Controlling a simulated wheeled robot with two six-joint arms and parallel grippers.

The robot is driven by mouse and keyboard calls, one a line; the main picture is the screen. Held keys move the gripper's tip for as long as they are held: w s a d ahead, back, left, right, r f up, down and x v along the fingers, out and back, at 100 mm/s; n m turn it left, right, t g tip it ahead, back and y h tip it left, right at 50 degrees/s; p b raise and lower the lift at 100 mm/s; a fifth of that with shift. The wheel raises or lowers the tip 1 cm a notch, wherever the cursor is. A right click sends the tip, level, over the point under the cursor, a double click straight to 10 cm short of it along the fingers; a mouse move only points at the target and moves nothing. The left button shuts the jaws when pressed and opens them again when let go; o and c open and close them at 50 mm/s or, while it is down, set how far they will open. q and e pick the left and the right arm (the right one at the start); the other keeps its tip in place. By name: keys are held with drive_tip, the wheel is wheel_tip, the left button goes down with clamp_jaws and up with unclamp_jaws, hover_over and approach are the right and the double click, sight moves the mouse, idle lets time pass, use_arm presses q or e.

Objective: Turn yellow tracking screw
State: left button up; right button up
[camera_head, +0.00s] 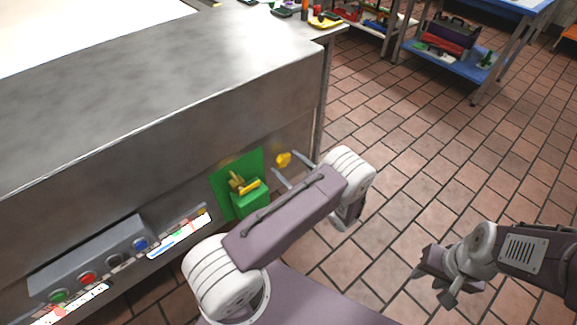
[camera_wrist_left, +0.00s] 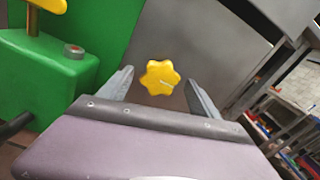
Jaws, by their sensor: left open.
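The yellow tracking screw (camera_head: 283,159) is a lobed knob on the side of the steel machine, right of a green panel. In the left wrist view the screw (camera_wrist_left: 160,77) shows face-on, with a pale line on its face. My left gripper (camera_head: 294,169) is open in front of it. In the left wrist view its fingers (camera_wrist_left: 158,84) stand apart on either side of the knob, with visible gaps; I cannot tell the depth between tips and knob. My right gripper (camera_head: 440,278) hangs over the floor at the right, away from the machine; its jaw opening is unclear.
A green box (camera_head: 250,203) with yellow handles sits left of the screw, close to my left arm. A grey button panel (camera_head: 92,262) is further left. A blue shelf cart (camera_head: 462,62) stands at the back right. The tiled floor (camera_head: 400,150) between is clear.

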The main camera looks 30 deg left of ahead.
use_arm(q)
drive_tip(key=c, duration=1.4)
drive_tip(key=shift+o, duration=0.2)
drive_tip(key=shift+m, duration=0.3)
